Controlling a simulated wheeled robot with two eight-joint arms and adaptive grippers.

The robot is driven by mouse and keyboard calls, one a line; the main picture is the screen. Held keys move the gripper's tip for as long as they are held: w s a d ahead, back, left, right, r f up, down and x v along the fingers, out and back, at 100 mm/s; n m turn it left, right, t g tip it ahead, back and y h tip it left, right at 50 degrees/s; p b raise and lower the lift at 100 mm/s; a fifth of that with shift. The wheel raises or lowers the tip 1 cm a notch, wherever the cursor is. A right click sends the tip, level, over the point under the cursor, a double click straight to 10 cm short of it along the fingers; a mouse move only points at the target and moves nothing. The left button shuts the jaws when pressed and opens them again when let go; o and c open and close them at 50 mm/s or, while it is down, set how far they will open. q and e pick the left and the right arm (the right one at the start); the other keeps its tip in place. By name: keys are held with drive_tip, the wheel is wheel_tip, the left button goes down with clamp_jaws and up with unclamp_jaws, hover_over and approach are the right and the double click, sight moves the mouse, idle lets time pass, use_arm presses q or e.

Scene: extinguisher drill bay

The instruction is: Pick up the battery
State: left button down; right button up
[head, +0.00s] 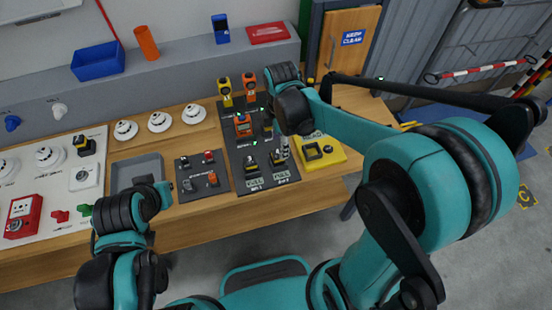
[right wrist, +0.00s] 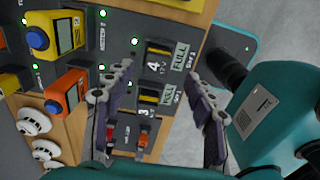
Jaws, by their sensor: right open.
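Yellow-and-black batteries sit in slots of a dark charging board (head: 240,185) beside "FULL" labels. One battery (head: 251,165) is at the left bay and another battery (head: 277,157) at the right bay. In the right wrist view one battery (right wrist: 157,52) is in the upper slot and another (right wrist: 152,97) in the lower slot. I cannot tell which one is meant. My right gripper (right wrist: 159,74) is open and empty, its fingers apart above the board, near these slots. In the head view its wrist partly covers the board.
Gas detectors in yellow (head: 225,90) and orange (head: 249,88) stand at the board's back. A yellow case (head: 318,153) lies to the right. A small dark board (head: 203,178) and a grey tray (head: 136,170) lie to the left, with white smoke detectors (head: 159,121) behind.

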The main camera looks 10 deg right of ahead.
sight(279, 153)
drive_tip(key=f+b, duration=0.1)
drive_tip(key=f, duration=0.2)
drive_tip(key=f+b, duration=0.1)
drive_tip(key=f, duration=0.3)
drive_tip(key=shift+w+a, duration=0.1)
drive_tip(key=shift+w, duration=0.1)
drive_tip(key=shift+r, duration=0.1)
clamp_jaws()
